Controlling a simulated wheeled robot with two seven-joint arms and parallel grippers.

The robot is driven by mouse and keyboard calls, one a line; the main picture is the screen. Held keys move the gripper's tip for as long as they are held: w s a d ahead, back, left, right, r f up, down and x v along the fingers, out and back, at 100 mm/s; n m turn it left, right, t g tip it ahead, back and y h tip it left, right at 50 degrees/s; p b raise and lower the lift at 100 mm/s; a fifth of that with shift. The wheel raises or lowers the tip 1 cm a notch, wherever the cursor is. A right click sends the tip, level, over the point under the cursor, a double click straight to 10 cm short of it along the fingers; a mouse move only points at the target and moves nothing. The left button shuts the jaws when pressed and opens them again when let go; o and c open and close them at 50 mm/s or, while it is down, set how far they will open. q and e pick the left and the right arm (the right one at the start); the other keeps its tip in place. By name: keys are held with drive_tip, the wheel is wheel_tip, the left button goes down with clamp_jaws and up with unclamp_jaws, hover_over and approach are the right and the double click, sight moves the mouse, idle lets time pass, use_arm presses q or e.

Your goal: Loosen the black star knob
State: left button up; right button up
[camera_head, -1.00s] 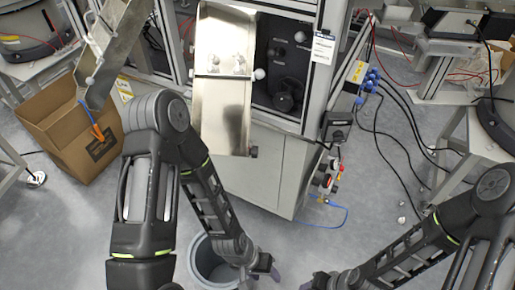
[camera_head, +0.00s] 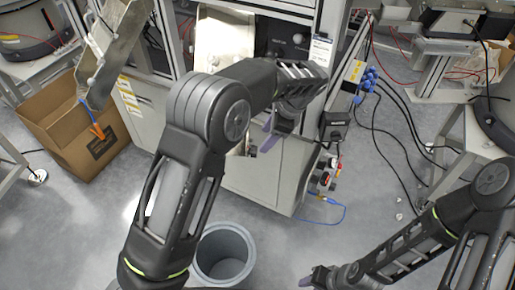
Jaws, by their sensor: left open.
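The machine's black panel (camera_head: 278,30) shows only along its upper part, with a small dark knob (camera_head: 298,39) on it. My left forearm and wrist cross in front of the panel's lower part, where a larger black knob showed earlier. That knob is hidden now, so I cannot tell whether anything touches it. My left gripper (camera_head: 268,134) is at the cabinet front, below the panel, with its fingers apart and nothing seen between them. My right gripper (camera_head: 312,277) is low at the bottom, away from the machine. Its opening is unclear.
A shiny metal chute plate (camera_head: 225,35) is partly covered by my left arm. A grey bin (camera_head: 224,255) stands on the floor below. A cardboard box (camera_head: 75,140) is at left. Blue connectors and black cables (camera_head: 372,82) hang right of the machine.

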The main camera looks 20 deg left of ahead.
sight(254, 152)
use_arm(q)
drive_tip(key=x, duration=0.8)
drive_tip(key=shift+p, duration=0.45)
clamp_jaws()
idle(0.4)
